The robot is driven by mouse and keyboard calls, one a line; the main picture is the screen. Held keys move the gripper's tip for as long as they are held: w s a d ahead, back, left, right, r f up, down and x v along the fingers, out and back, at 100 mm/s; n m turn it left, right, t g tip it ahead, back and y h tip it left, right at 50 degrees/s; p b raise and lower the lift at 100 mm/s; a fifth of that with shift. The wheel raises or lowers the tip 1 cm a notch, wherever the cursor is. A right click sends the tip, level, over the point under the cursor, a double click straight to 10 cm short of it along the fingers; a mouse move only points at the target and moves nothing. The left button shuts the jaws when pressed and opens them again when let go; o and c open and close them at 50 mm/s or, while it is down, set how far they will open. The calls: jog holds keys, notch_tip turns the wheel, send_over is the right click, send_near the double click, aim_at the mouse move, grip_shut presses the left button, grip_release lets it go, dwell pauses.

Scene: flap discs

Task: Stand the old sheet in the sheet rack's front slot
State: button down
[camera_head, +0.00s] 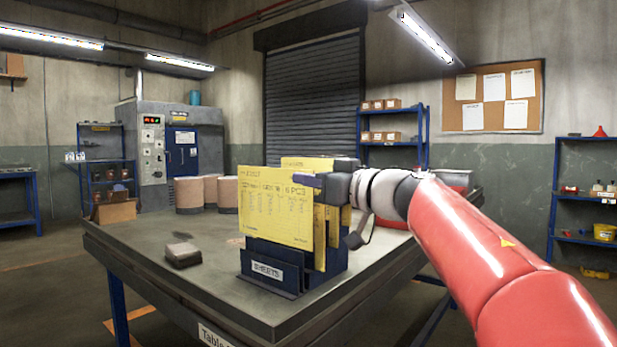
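The dark blue sheet rack (304,279), labelled SHEETS, stands near the front edge of the table. My gripper (306,181) reaches in from the right at the front sheet's upper right edge. One dark finger lies across the sheet's face; the other finger is hidden, so its grip is unclear.
The grey table (160,262) has free room left of the rack. A small dark block (182,254) lies there. A grey bin (456,181) is at the back right.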

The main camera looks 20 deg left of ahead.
aim_at(308, 228)
jog(key=shift+f, duration=0.15)
jog(key=shift+f+b, duration=2)
jog(key=shift+f, duration=2.35)
jog(key=c, duration=1.6)
grip_release()
